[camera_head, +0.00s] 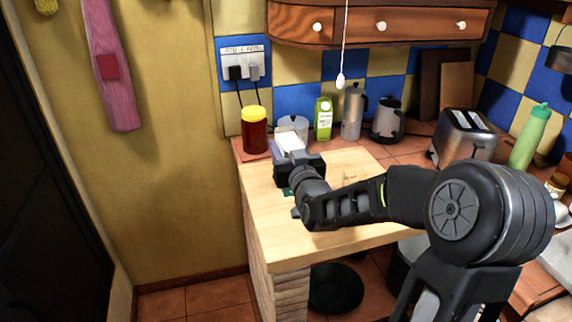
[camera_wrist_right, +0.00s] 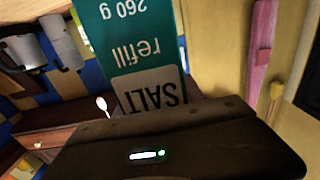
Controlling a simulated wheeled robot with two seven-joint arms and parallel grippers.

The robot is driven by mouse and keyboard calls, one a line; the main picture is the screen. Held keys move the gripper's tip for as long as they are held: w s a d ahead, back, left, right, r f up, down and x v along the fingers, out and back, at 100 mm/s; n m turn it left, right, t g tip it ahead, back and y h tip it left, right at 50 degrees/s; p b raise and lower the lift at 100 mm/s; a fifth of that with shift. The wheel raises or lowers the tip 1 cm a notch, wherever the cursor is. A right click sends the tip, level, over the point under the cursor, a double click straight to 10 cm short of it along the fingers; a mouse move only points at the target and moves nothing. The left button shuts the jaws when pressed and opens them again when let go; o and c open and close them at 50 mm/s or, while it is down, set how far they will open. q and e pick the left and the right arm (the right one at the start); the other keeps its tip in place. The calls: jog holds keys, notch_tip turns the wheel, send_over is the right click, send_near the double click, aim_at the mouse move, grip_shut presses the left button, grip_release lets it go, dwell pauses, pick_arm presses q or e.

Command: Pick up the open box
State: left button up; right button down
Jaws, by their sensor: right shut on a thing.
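A teal and white box printed "SALT", "refill" and "260 g" (camera_wrist_right: 140,50) fills the upper middle of the right wrist view, its text upside down. My right gripper (camera_head: 298,168) is shut on this box above the wooden counter, near its left end. In the head view the gripper hides most of the box; a white part (camera_head: 288,142) shows behind it and a little teal shows below. I cannot tell whether the box's top is open or whether it touches the counter. My left gripper is not in view.
A red jar with a yellow lid (camera_head: 254,130), a clear container (camera_head: 293,124), a green carton (camera_head: 323,118), a metal pot (camera_head: 353,112) and a kettle (camera_head: 387,120) stand behind the gripper. A toaster (camera_head: 465,135) stands right. A pull cord (camera_head: 343,50) hangs above.

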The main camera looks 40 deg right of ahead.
jog(key=shift+r, duration=0.75)
jog(key=shift+r, duration=0.1)
